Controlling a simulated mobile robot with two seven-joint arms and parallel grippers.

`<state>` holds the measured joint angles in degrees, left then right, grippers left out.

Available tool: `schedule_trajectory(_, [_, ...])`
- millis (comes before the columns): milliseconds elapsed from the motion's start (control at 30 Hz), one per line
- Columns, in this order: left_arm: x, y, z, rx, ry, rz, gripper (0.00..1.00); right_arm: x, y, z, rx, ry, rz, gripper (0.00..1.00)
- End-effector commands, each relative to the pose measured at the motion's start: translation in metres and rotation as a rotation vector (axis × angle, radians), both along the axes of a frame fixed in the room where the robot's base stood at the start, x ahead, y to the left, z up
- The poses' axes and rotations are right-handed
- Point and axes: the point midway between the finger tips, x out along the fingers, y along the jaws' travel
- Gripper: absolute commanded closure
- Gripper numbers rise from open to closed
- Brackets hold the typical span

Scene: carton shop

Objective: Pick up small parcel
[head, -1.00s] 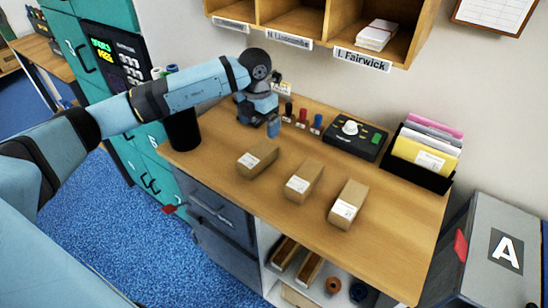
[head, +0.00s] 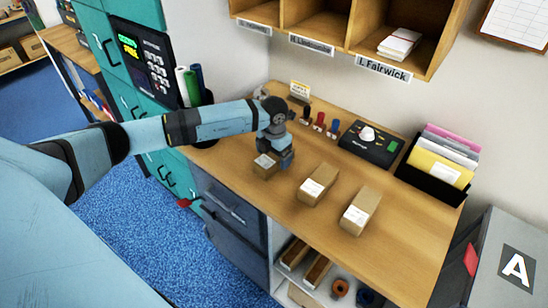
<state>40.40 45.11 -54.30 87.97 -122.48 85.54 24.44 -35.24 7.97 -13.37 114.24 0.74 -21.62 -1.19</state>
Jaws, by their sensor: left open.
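Three brown parcels with white labels stand in a row on the wooden bench (head: 300,228) in the head view. The left parcel (head: 262,170) looks the smallest; the middle parcel (head: 318,184) and right parcel (head: 360,211) stand apart from it. My left gripper (head: 277,164) is open and points down at the left parcel, covering its upper right part. I cannot tell whether the fingers touch it or are on both sides of it. My right gripper is not in view.
Stamps (head: 319,122) and a dark device (head: 370,144) stand behind the parcels. A black file holder (head: 432,185) is at the right back. Wall pigeonholes (head: 345,28) hang above. The bench front right is clear.

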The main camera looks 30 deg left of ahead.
Motion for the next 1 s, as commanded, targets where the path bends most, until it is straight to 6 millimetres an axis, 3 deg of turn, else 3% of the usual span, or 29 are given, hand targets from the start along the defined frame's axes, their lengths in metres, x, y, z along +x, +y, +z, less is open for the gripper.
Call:
schedule_trajectory(133, [0.0, -0.001, -0.012, -0.002, 0.0, 0.0, 0.08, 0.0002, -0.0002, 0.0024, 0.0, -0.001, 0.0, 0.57])
schedule_trajectory(367, [0.0002, -0.0008, -0.0133, -0.001, -0.001, -0.001, 0.08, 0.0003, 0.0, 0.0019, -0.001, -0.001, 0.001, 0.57])
schedule_trajectory(600, [0.0002, -0.0007, -0.013, -0.001, -0.001, -0.001, 0.64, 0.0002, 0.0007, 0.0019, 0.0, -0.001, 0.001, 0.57])
schedule_trajectory(633, [0.0002, -0.0007, -0.013, -0.001, -0.001, -0.001, 0.66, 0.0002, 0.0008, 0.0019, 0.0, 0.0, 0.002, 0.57])
schedule_trajectory(1000, [0.0009, -0.0004, -0.0068, -0.001, -0.003, 0.0, 0.66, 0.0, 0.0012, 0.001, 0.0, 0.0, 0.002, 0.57])
